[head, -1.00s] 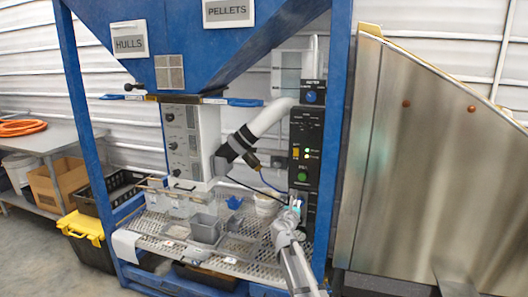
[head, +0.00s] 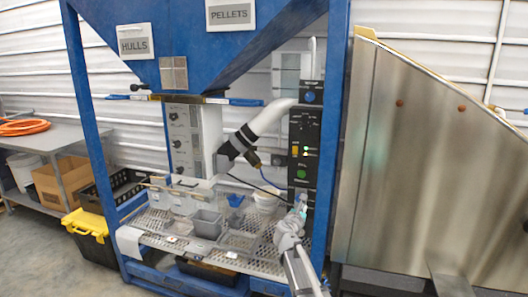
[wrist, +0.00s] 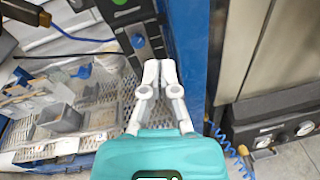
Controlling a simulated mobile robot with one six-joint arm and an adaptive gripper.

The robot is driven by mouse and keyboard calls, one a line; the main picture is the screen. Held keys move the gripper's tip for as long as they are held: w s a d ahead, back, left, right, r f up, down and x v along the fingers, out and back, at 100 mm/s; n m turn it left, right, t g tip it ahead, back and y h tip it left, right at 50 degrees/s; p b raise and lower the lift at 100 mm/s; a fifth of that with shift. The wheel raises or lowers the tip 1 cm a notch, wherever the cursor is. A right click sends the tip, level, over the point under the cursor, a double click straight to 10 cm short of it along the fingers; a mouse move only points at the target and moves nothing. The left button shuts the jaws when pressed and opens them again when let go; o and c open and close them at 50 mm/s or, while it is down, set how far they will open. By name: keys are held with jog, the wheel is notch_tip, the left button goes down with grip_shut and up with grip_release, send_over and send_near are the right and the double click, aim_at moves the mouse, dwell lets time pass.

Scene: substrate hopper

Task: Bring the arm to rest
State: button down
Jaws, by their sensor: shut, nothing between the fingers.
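My gripper (head: 300,204) is shut and empty. In the head view it stands in front of the lower part of the black control panel (head: 304,147), beside the frame's right blue post. In the wrist view its two pale fingers (wrist: 160,72) lie together over the right end of the perforated shelf. The panel's lower end (wrist: 142,38) is just beyond the fingertips. I cannot tell how large the gap to the panel is.
Grey bins (head: 207,224) and a clear tray (head: 238,241) stand on the perforated shelf (head: 180,241) to the left. A blue post (head: 336,120) and a steel panel (head: 430,170) are close on the right. A blue coiled hose (wrist: 236,150) hangs near the post.

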jog(key=s+d+f+m+g+p, duration=0.2)
jog(key=s+d+f+m+g, duration=0.15)
jog(key=s+m, duration=0.45)
jog(key=s+d+f+m+g+p, duration=0.25)
jog(key=s+d+m+g, duration=0.25)
jog(key=s+m, duration=0.3)
jog(key=s+a+f+m+g+y+p, duration=0.1)
jog(key=s+a+m+g+y, duration=0.2)
jog(key=s+m, duration=0.3)
jog(key=s+a+f+m+g+y+p, duration=0.1)
jog(key=s+a+m+g+y+p, duration=0.1)
jog(key=s+m, duration=0.5)
jog(key=s+a+g+y, duration=0.1)
jog(key=s+g+y, duration=0.1)
jog(key=s, duration=0.2)
jog(key=shift+f, duration=0.35)
jog(key=shift+s, duration=0.1)
dwell(0.7)
jog(key=c, duration=1.3)
grip_release()
jog(key=shift+c, duration=0.2)
